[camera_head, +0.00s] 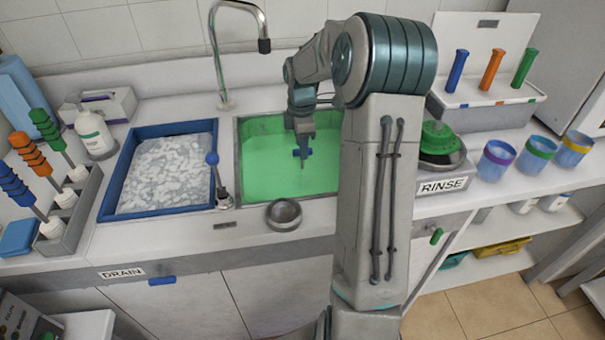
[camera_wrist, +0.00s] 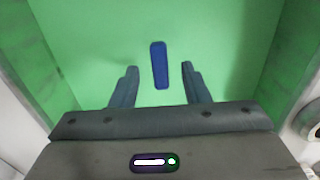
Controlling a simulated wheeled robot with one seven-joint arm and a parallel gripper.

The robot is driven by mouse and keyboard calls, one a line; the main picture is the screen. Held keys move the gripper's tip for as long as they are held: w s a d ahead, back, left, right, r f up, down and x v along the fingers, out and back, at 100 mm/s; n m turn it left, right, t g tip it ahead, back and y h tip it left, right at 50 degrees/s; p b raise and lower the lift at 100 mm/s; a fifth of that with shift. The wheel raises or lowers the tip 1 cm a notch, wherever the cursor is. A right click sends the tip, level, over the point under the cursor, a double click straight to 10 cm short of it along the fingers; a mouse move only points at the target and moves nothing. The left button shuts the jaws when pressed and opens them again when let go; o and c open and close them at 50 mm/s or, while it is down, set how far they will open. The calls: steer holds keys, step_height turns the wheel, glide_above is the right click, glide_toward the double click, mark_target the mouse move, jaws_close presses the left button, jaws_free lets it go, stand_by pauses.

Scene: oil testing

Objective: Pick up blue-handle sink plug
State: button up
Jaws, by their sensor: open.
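The blue-handle sink plug shows in the wrist view as an upright-looking dark blue bar (camera_wrist: 159,65) against the green of the sink. Its lower part is not visible there. My gripper (camera_wrist: 160,67) is open, with one finger on each side of the blue handle and a gap to both. In the head view my gripper (camera_head: 303,158) points down into the green-filled sink (camera_head: 265,150), and the plug is hard to tell apart from it.
A blue-rimmed tray (camera_head: 122,168) of white pieces lies left of the sink. A faucet (camera_head: 222,95) rises behind. A small metal cup (camera_head: 284,214) sits at the front rim. Sink walls surround my gripper.

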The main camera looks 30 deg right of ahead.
mark_target(303, 169)
steer(key=shift+d+f, duration=0.1)
steer(key=shift+f, duration=1.9)
jaws_close()
steer(key=shift+r, duration=0.1)
